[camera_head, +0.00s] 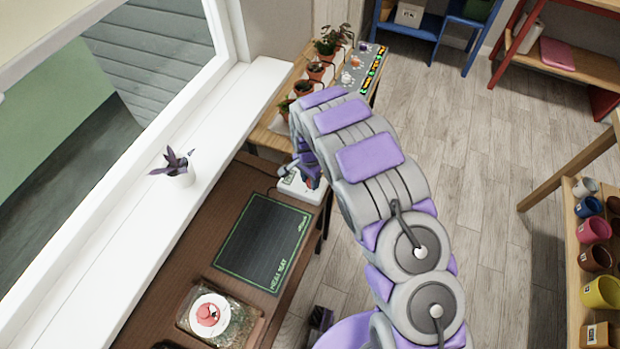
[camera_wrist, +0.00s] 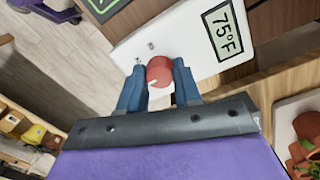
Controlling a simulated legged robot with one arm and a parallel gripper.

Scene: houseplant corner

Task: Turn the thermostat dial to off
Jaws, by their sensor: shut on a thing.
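The thermostat (camera_wrist: 195,27) is a white box with a display reading 75°F, seen close up in the wrist view. Its red round dial (camera_wrist: 160,71) sits between the two blue fingers of my gripper (camera_wrist: 160,84), which is shut on it. A small pale mark shows on the dial's lower left. In the head view the thermostat (camera_head: 299,188) lies at the far end of the brown table, and my gripper (camera_head: 307,172) is over it, partly hidden by my arm.
A black heat mat (camera_head: 262,243) with green edging lies on the brown table (camera_head: 190,270), with a clear-lidded tray (camera_head: 222,314) nearer. Potted plants (camera_head: 316,70) stand on a wooden bench beyond. A small plant (camera_head: 180,175) stands on the white windowsill. Shelves of coloured pots (camera_head: 595,260) are at right.

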